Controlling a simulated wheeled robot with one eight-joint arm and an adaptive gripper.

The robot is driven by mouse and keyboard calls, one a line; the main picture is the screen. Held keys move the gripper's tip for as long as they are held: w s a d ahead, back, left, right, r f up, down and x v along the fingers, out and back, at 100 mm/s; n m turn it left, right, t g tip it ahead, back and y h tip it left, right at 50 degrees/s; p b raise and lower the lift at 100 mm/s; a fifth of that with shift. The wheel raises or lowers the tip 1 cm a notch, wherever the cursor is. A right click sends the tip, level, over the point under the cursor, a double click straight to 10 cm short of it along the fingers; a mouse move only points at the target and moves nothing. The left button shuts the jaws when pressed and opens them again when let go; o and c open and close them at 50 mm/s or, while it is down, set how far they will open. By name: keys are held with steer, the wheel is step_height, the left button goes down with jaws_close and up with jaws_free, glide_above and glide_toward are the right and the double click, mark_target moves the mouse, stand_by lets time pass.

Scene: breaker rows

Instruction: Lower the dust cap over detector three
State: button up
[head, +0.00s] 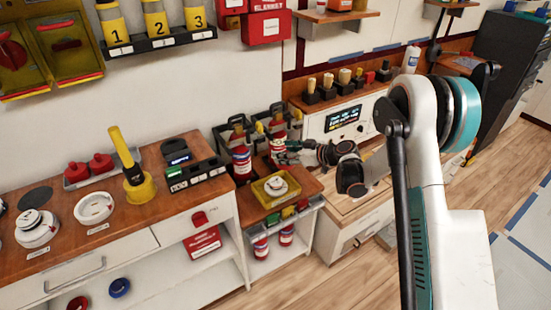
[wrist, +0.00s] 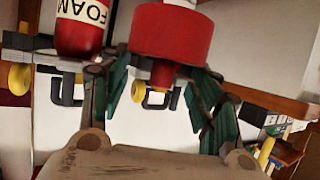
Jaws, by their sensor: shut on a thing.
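My gripper (head: 285,150) reaches left over the small wooden stand, beside the extinguishers. In the wrist view my gripper (wrist: 162,82) has its green fingers shut on a wide red cap (wrist: 170,35) with a short knob between them. The wrist picture is upside down, so the knob points up; a bit of white shows at the cap's other end. In the head view the cap is hard to tell from the red behind it. A white detector (head: 276,185) sits in a yellow tray (head: 268,202) below my gripper. White detectors also stand on the left bench (head: 37,222) (head: 94,206); their labels are unreadable.
A red extinguisher (head: 241,160) stands left of my gripper; one marked FOAM (wrist: 82,28) shows close by in the wrist view. Two red caps (head: 89,164) sit in a grey tray. A yellow post (head: 125,150) rises from the bench. A display cabinet (head: 343,121) stands behind.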

mark_target(276, 180)
steer(key=shift+n+g+y, duration=0.4)
steer(key=shift+n+g, duration=0.3)
steer(key=a+f, duration=0.3)
steer(key=shift+w+a+f, duration=0.3)
steer(key=shift+a+f, duration=0.05)
steer(key=shift+f+b, duration=0.15)
steer(key=shift+b, duration=0.2)
steer(key=shift+d+f+b, duration=0.1)
steer(key=shift+f+b, duration=0.85)
steer(key=shift+f, duration=1.9)
steer(key=shift+f, duration=1.4)
steer(key=o, duration=0.9)
steer(key=shift+o, duration=0.2)
